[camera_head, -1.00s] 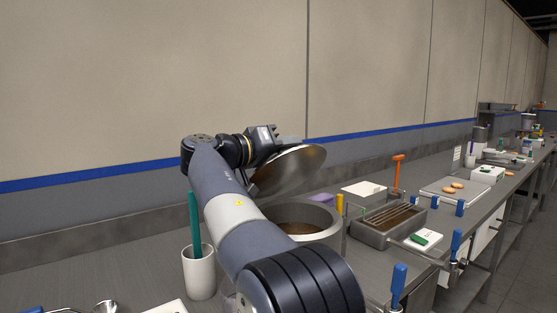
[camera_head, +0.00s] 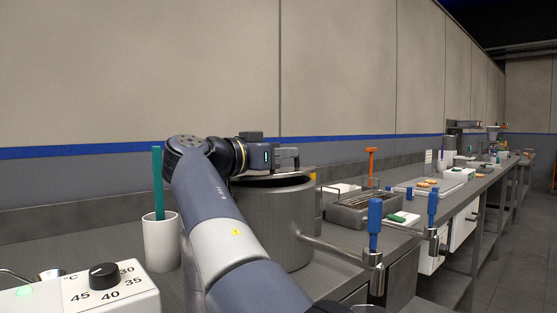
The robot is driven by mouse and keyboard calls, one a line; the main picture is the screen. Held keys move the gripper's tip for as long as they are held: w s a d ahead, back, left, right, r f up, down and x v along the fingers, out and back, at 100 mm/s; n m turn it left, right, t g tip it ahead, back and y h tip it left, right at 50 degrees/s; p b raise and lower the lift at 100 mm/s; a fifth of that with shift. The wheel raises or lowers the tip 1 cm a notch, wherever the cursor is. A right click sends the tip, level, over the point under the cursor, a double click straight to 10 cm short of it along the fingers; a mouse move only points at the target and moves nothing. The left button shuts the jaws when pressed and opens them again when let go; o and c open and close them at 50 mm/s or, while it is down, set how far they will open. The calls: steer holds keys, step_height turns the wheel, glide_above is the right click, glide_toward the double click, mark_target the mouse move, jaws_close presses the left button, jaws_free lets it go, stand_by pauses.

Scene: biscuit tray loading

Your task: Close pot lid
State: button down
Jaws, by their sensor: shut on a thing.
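The large grey metal pot (camera_head: 275,222) stands on the steel counter, right of my forearm, with a long side handle reaching right. Its lid (camera_head: 303,171) shows as a thin, nearly level strip over the pot mouth. A dark gap shows between lid and rim at the front. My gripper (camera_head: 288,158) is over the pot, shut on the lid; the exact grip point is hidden. My arm hides the pot's left side.
A white cup (camera_head: 161,243) with a teal stick stands left of my arm. A white dial box (camera_head: 105,288) is at the front left. A grey rack tray (camera_head: 362,212) and blue-handled clamps (camera_head: 375,222) are to the right.

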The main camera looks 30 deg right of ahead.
steer(key=shift+s+f+m+b, duration=0.25)
steer(key=shift+f+m+b, duration=0.25)
steer(key=shift+f+b, duration=0.5)
steer(key=c, duration=1.5)
jaws_free()
steer(key=shift+a+p, duration=0.1)
steer(key=shift+p, duration=0.2)
steer(key=s+a+p, duration=0.2)
steer(key=a, duration=0.8)
steer(key=shift+a, duration=0.2)
